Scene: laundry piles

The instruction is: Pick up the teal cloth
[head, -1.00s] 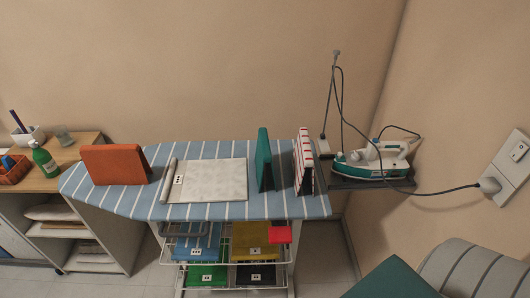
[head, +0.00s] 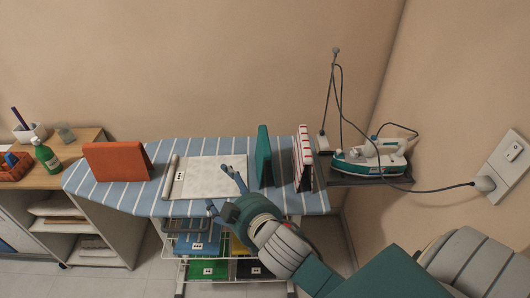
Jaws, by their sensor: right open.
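The teal cloth (head: 263,157) stands upright, folded like a tent, on the striped ironing board (head: 130,196), right of a pale flat cloth. My right gripper (head: 224,192) reaches in from the lower right, its fingers spread open and empty. In the picture its fingertips lie left of the teal cloth and in front of it, over the pale cloth's right edge and the board's front edge. It looks apart from the teal cloth. My left gripper is not in view.
An orange folded cloth (head: 116,161) stands at left, the pale cloth (head: 205,176) lies flat, and a red-and-white striped cloth (head: 303,157) stands close right of the teal one. An iron (head: 371,157) with a cord sits farther right. Baskets (head: 208,270) hang below.

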